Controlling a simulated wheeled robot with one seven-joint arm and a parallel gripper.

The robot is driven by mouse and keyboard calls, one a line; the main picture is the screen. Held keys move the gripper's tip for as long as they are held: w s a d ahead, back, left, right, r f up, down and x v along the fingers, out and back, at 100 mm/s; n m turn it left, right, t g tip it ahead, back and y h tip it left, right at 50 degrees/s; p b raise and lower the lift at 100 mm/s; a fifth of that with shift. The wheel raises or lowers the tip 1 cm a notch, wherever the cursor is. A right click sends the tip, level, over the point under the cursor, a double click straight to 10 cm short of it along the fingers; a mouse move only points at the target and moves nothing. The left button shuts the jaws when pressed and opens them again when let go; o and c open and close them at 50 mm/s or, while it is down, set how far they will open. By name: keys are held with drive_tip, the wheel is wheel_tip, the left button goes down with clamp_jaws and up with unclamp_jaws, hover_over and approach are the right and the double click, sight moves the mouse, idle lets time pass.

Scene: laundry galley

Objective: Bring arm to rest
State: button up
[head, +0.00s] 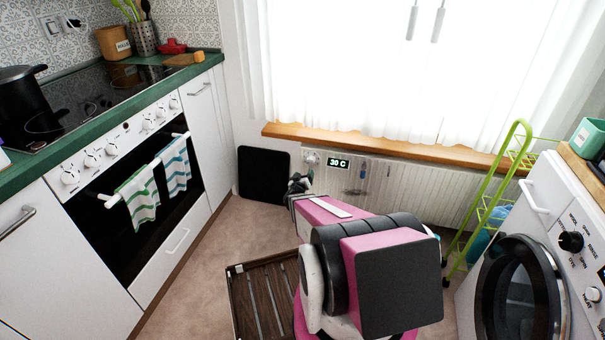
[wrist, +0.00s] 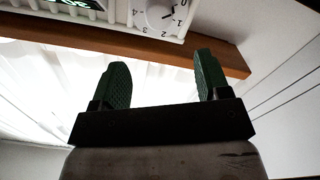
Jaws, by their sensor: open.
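My arm, pink and black, reaches forward from the lower middle of the head view towards the window wall. My gripper (head: 300,183) is at its far end, small and partly hidden by the arm, in front of the radiator's left end. In the wrist view my gripper (wrist: 163,82) shows two green ridged fingers set apart with nothing between them. A white numbered dial (wrist: 160,14) lies beyond the fingertips there, apart from them. In the head view the white knob (head: 311,158) sits beside a display reading 30 C (head: 338,163).
The oven (head: 135,215) with two striped towels stands left. A black panel (head: 263,174) leans against the wall. A slatted wooden crate (head: 238,300) is on the floor below my arm. A green rack (head: 492,205) and washing machine (head: 530,245) stand right. The wooden sill (head: 400,146) juts out above the radiator.

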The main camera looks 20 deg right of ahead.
drive_tip(key=s+a+r+n+g+y, duration=0.2)
drive_tip(key=s+a+r+g+y, duration=0.1)
drive_tip(key=a+y, duration=0.3)
drive_tip(key=s+a+r+n+g+y, duration=0.1)
drive_tip(key=s+a+r+g+y, duration=0.25)
drive_tip(key=a, duration=0.55)
drive_tip(key=s+a+r+g, duration=0.1)
drive_tip(key=s+r+g, duration=0.2)
drive_tip(key=s, duration=0.6)
drive_tip(key=s+a+r+m+g, duration=0.1)
drive_tip(key=s+r+g, duration=0.3)
drive_tip(key=s, duration=0.5)
drive_tip(key=shift+s+r+g, duration=0.25)
drive_tip(key=shift+s+g, duration=0.05)
drive_tip(key=shift+g, duration=0.45)
